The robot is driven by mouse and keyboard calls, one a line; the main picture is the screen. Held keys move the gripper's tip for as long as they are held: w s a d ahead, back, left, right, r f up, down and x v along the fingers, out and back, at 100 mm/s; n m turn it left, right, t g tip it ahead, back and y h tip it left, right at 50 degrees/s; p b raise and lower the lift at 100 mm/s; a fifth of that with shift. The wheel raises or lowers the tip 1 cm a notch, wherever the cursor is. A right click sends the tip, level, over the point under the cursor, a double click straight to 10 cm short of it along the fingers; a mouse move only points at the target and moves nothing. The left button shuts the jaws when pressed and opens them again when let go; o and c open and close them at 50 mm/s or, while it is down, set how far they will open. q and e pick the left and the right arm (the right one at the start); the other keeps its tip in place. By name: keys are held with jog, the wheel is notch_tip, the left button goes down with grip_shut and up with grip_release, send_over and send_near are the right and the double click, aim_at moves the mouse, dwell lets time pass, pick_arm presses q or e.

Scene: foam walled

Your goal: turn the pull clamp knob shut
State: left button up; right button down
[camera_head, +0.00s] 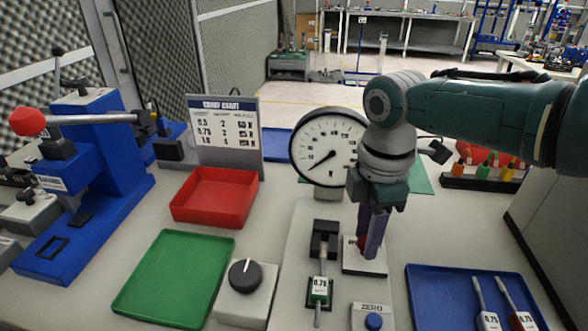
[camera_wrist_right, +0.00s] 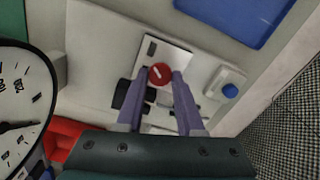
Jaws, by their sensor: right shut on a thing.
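The red pull clamp knob (camera_wrist_right: 159,75) shows in the right wrist view with a pale line across its top. It sits on a white block (camera_head: 364,262) right of the black clamp block. My right gripper (camera_wrist_right: 160,80) points down over it, with its purple fingers on either side of the knob and closed on it. In the head view the fingers (camera_head: 369,237) hide most of the knob; a bit of red shows beside them. My left gripper is not in view.
A round dial gauge (camera_head: 328,147) stands just behind and left of my right gripper. A black clamp (camera_head: 324,240) holds a green 0.75 piece (camera_head: 319,291). A ZERO button (camera_head: 373,321), a blue tray (camera_head: 440,300), a green tray (camera_head: 172,278) and a red bin (camera_head: 214,197) are nearby.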

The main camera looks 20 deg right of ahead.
jog(key=shift+m, duration=0.5)
jog(key=c, duration=0.5)
grip_release()
jog(key=shift+c, duration=0.2)
jog(key=shift+r, duration=0.4)
notch_tip(320, 180, up, 9)
jog(key=p, duration=0.3)
